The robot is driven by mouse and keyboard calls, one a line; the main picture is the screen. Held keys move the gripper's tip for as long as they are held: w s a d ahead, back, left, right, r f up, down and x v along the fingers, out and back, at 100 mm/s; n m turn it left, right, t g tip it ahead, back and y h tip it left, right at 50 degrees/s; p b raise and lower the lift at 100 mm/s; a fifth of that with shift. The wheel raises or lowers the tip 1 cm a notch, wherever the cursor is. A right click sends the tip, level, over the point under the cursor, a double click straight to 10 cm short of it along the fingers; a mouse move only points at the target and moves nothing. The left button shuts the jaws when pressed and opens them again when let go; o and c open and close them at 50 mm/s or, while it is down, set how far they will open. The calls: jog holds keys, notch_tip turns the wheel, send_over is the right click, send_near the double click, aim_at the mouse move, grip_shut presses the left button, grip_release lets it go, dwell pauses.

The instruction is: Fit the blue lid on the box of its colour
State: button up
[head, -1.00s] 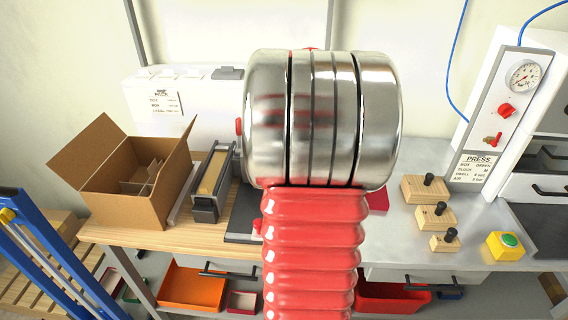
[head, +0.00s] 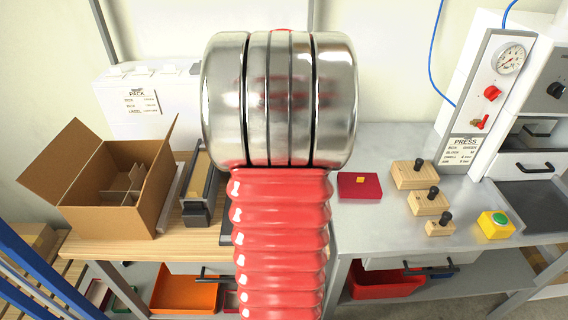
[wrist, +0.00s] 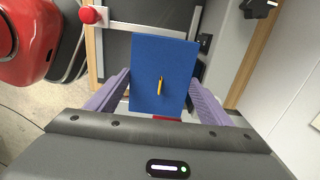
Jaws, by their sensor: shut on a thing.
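The blue lid (wrist: 172,65), a flat blue rectangle with a small yellow-orange mark on top, is between the purple fingers of my gripper (wrist: 160,98) in the wrist view. My gripper is shut on it. In the head view my arm hides the gripper and the lid. I cannot make out a blue box in either view. A bit of red shows just under the lid's near edge in the wrist view.
An open cardboard box (head: 115,190) with dividers stands on the bench's left. Several wooden blocks with black knobs (head: 428,201), a yellow box with a green button (head: 495,225) and a press (head: 500,85) are right. Grey bench around the red block is clear.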

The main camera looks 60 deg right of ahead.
jog(key=shift+s+f, duration=0.1)
jog(key=shift+s, duration=0.05)
jog(key=shift+f, duration=2.1)
jog(key=shift+f, duration=1.55)
dwell(2.0)
jog(key=o, duration=1.1)
jog(key=shift+d, duration=0.1)
jog(key=shift+w+d+r, duration=0.1)
jog(key=shift+w+r, duration=0.1)
jog(key=shift+r, duration=0.4)
jog(key=r, duration=1.2)
jog(key=shift+s+a+r, duration=0.1)
jog(key=shift+a+r, duration=0.15)
jog(key=shift+r, duration=0.05)
